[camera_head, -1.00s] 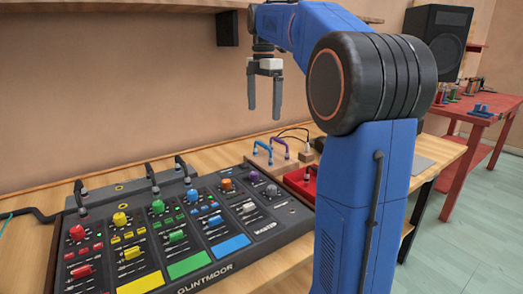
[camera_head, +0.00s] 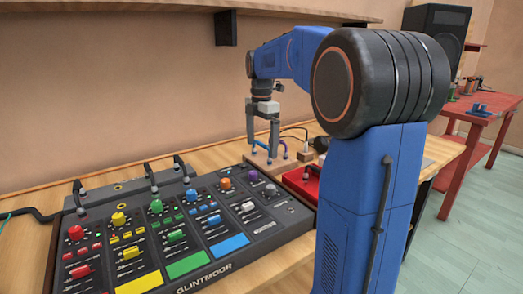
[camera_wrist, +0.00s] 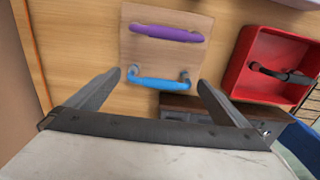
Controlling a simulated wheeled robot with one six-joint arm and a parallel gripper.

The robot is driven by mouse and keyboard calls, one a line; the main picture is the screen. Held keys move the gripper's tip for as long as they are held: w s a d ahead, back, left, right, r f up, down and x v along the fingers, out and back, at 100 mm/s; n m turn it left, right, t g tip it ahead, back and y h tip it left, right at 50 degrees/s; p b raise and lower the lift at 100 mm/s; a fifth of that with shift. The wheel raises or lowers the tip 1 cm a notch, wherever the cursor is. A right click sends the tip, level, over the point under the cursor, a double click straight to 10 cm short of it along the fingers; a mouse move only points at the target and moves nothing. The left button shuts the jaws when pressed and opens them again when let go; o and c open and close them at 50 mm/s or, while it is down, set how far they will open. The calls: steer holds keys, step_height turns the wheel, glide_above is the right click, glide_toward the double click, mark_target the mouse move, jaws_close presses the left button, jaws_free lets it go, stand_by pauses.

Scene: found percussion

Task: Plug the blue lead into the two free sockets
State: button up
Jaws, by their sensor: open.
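The blue lead (camera_wrist: 160,81) is a short arched cable with a grey plug at each end. It stands on a pale wooden block (camera_wrist: 135,55) beside a purple lead (camera_wrist: 167,33). In the head view the blue lead (camera_head: 258,145) is partly hidden by my gripper (camera_head: 262,148). My gripper is open and points down, its fingertips to either side of the blue lead in the wrist view, not closed on it. The mixer (camera_head: 190,235) has black leads along its back edge. A gold-ringed spot (camera_head: 118,187) between them looks like a free socket; a second is unclear.
A red tray (camera_wrist: 243,65) with a black-handled item (camera_wrist: 280,72) is right of the block. A dark-topped wooden piece (camera_wrist: 190,104) lies near my right finger. A shelf (camera_head: 180,9) hangs above the bench. A red table (camera_head: 480,112) stands far right.

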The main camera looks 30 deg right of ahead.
steer(key=shift+f, duration=0.65)
steer(key=c, duration=0.9)
steer(key=shift+r, duration=0.1)
steer(key=shift+c, duration=0.2)
